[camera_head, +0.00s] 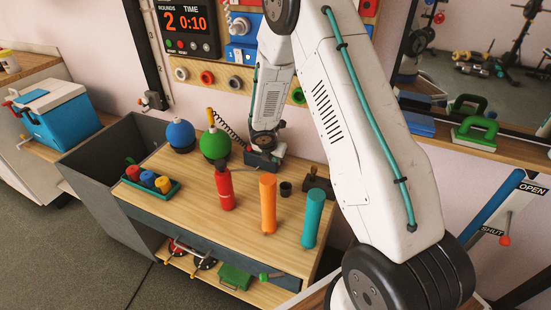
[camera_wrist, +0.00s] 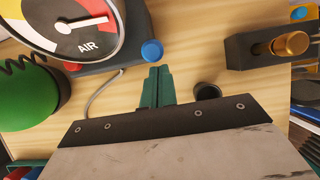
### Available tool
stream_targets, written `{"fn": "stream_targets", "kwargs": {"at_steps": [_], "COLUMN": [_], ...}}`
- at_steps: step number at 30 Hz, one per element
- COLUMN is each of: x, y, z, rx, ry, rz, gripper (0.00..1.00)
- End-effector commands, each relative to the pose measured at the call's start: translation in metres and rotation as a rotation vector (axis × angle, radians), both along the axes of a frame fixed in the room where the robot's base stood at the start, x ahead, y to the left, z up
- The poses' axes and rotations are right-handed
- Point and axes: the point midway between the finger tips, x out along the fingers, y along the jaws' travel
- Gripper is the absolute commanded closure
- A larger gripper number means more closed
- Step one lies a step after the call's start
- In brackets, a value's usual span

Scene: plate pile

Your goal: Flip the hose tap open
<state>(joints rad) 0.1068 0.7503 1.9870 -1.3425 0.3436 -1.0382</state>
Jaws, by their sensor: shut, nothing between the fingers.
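At the right edge of the head view, a white panel (camera_head: 510,214) carries the words OPEN and SHUT. A lever with a red knob (camera_head: 505,240) sits at its lower part, with the knob close to the SHUT label. I take this for the hose tap; no hose is clearly visible on it. The panel and lever are outside the wrist view. My gripper (camera_wrist: 157,88) shows teal fingers, closed together and empty, above the wooden bench between an air gauge and a small black cup. My arm reaches away from the lever, toward the back of the bench.
The bench (camera_head: 180,160) holds an air gauge (camera_wrist: 85,20), a green bulb (camera_head: 214,144), a black cup (camera_wrist: 207,91) and a dark block with a brass knob (camera_wrist: 291,43). Red, orange (camera_head: 267,203) and teal (camera_head: 313,218) cylinders stand upright at its front. A shelf (camera_head: 510,149) with green-handled items lies above the panel.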

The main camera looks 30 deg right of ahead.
Motion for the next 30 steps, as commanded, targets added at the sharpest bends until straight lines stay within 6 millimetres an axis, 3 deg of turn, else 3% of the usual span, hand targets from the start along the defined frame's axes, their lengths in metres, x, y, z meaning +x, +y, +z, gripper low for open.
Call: {"fn": "stream_targets", "kwargs": {"at_steps": [20, 30], "x": [-0.001, -0.014], "y": [-0.001, 0.018], "z": [0.017, 0.064], "rx": [-0.001, 0.000], "ry": [-0.001, -0.003], "rz": [-0.001, -0.001], "gripper": [1.00, 1.00]}}
